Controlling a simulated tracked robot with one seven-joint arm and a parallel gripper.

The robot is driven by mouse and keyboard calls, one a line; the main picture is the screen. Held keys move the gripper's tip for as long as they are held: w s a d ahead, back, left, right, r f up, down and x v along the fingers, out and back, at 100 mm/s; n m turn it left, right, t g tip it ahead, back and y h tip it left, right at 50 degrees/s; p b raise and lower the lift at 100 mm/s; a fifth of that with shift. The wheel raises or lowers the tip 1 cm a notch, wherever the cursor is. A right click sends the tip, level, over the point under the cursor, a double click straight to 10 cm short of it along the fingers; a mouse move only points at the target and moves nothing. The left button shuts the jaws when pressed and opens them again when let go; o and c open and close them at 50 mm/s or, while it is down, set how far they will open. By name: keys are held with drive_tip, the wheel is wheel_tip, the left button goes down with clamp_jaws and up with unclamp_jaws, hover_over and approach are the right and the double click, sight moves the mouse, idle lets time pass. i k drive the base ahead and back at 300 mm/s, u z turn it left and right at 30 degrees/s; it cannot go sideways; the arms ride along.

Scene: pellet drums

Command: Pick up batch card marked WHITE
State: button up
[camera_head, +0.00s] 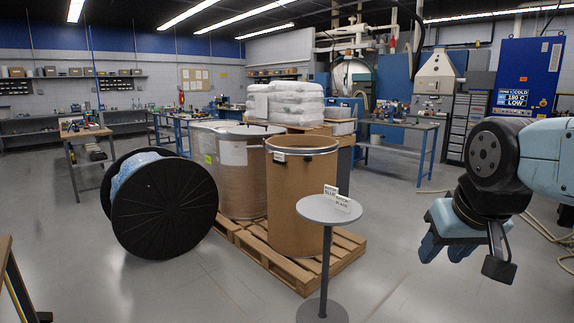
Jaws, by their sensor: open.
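Small white batch cards stand on a round grey pedestal table (312,209) right of the picture's middle. The left card (331,192) seems to read BLUE. The card to its right (342,202) has dark print too small to read surely, so I cannot tell which one is marked WHITE. My gripper (446,252) hangs at the right, pointing down, open and empty. It is apart from the table and the cards, to their right in the picture.
A tall brown drum (295,210) stands on a wooden pallet (346,250) behind the pedestal table. A wider drum (230,175) and stacked white sacks (285,102) are farther back. A large black-sided reel (160,208) stands at the left. The floor between table and gripper looks clear.

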sight(279, 156)
drive_tip(key=u, duration=0.35)
drive_tip(key=i, duration=0.9)
drive_tip(key=u, duration=1)
drive_tip(key=i, duration=2.15)
drive_tip(key=z, duration=0.5)
drive_tip(key=i, duration=1.15)
drive_tip(key=z, duration=0.65)
drive_tip(key=k, duration=0.7)
drive_tip(key=z, duration=0.1)
